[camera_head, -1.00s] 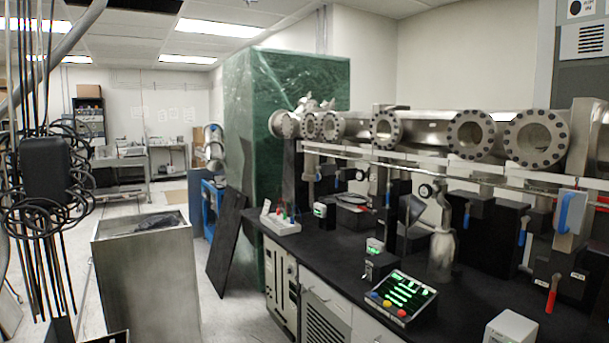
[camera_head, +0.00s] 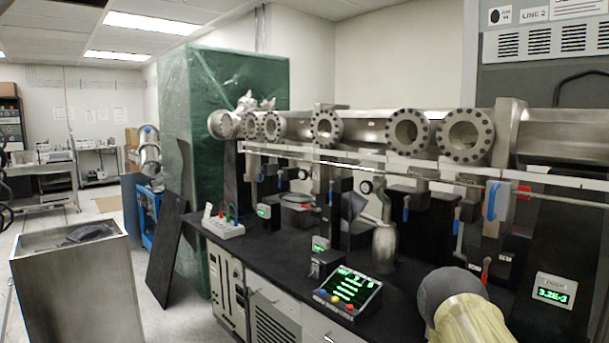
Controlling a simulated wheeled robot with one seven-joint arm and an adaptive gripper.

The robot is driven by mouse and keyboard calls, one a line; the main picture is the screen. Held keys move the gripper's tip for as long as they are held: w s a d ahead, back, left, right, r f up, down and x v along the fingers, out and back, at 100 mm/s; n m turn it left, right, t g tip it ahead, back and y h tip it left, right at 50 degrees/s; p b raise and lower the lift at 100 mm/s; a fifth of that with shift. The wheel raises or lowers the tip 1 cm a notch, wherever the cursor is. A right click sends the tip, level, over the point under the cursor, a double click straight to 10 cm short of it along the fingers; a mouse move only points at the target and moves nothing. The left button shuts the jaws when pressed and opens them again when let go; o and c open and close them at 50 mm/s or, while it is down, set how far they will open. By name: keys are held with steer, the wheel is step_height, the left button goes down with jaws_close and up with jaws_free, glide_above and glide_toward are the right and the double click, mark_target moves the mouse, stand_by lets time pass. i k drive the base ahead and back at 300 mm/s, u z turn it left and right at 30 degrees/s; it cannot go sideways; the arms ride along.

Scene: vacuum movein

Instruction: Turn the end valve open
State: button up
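A silver vacuum pipe with round bolted flanges (camera_head: 465,135) runs along the bench. Several blue handles hang along it. The largest, a blue lever handle (camera_head: 492,200), stands upright on the block near the right end of the row. A smaller blue handle (camera_head: 406,209) hangs further left. A red handle (camera_head: 487,270) hangs below the large lever. I cannot tell which of these is the end valve. My gripper is not in view. A grey and pale-yellow rounded form (camera_head: 455,300) fills the lower right foreground; I cannot tell what it is.
The black bench top (camera_head: 270,248) carries a green-lit button panel (camera_head: 347,290) and a display box (camera_head: 553,290). A metal bin (camera_head: 75,290) stands at left, with a dark panel (camera_head: 166,250) leaning beside the bench. Free floor shows between bin and bench.

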mark_target(303, 174)
steer(key=u, duration=1.2)
steer(key=i, duration=1.35)
steer(key=z, duration=1)
